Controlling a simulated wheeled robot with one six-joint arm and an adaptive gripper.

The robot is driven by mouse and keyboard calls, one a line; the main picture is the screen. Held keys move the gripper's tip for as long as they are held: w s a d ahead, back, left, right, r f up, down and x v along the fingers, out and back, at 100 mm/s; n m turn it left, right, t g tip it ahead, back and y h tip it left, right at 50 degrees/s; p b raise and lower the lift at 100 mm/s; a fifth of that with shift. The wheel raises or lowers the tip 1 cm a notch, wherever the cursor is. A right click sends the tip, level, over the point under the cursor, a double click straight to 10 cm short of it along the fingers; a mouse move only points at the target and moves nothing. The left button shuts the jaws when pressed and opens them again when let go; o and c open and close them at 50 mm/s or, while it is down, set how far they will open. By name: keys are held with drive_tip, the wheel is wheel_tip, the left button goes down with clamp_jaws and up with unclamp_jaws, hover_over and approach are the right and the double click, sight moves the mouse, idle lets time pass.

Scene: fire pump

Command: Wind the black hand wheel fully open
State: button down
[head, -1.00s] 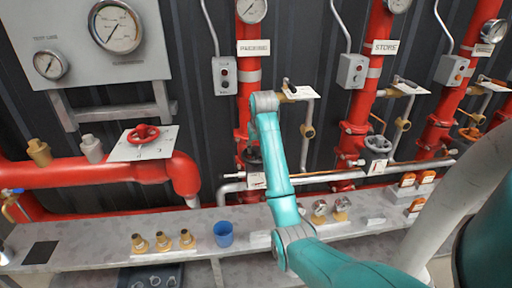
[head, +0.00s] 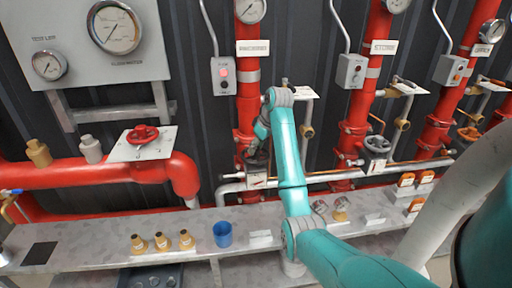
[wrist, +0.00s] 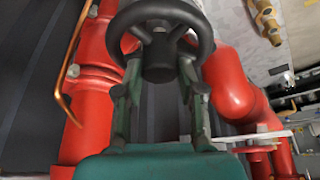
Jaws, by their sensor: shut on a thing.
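The black hand wheel (wrist: 160,10) fills the top of the wrist view, with its spokes and dark hub between red pipes. My gripper (wrist: 160,88) has its two green fingers on either side of the hub, reaching up to the spokes, and is shut on the wheel. In the head view my gripper (head: 259,148) is at the valve on the left riser, below the lit button box. The wheel is mostly hidden there by my gripper. How far the wheel is turned cannot be told.
A grey hand wheel (head: 377,145) is on the riser to the right, and a red hand wheel (head: 142,134) is at the left. A button box (head: 223,75) has a lit red lamp. The bench below holds a blue cup (head: 222,234) and several brass fittings (head: 162,242).

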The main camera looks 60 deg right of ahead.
drive_tip(key=c, duration=0.8)
unclamp_jaws()
